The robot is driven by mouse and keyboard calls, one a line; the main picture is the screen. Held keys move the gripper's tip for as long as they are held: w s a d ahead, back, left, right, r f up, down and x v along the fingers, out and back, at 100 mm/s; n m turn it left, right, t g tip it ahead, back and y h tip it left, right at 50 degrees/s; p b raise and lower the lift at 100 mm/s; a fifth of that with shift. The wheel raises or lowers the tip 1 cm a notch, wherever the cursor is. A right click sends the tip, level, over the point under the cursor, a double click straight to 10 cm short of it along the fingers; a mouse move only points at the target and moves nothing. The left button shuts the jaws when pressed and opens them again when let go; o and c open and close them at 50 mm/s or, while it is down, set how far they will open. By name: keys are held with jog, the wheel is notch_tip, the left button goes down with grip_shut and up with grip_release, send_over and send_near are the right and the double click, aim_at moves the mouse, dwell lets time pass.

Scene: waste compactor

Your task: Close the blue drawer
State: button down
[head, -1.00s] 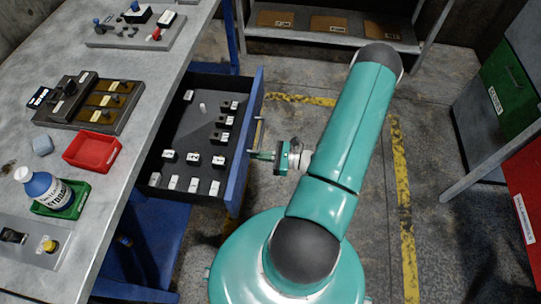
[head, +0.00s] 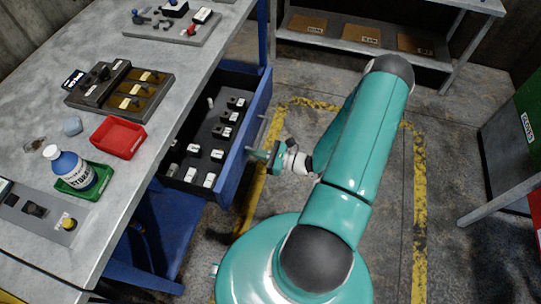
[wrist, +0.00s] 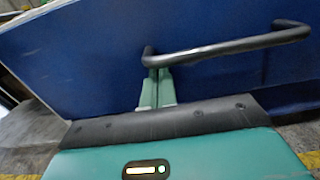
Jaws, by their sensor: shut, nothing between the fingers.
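The blue drawer (head: 243,142) is pulled partly out from under the grey table and holds several small black and white blocks. Its blue front also fills the wrist view (wrist: 90,60), with a dark bar handle (wrist: 235,45) across it. My gripper (head: 260,155) is outside the drawer front, near the handle. In the wrist view, my closed fingertips (wrist: 155,76) are at the left end of the handle, close against the blue front. I cannot tell for sure whether they touch it. Nothing is held.
The grey table (head: 150,50) carries a red tray (head: 118,137), a bottle (head: 68,168) in a green tray and switch panels. A low shelf (head: 360,60) stands at the back. Green and red bins are at the right. Floor with yellow lines is clear around my base.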

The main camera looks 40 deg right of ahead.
send_near(196, 138)
jog(key=w+a+r, duration=0.1)
jog(key=a, duration=0.1)
jog(key=w+a+r, duration=0.1)
jog(key=a, duration=0.1)
jog(key=w+a+r, duration=0.1)
jog(key=a+r, duration=0.1)
jog(key=shift+w+a+r, duration=0.1)
jog(key=shift+w, duration=0.15)
jog(key=shift+w+a+r, duration=0.1)
jog(key=shift+w+a, duration=0.15)
jog(key=shift+w, duration=0.05)
jog(key=shift+w, duration=0.1)
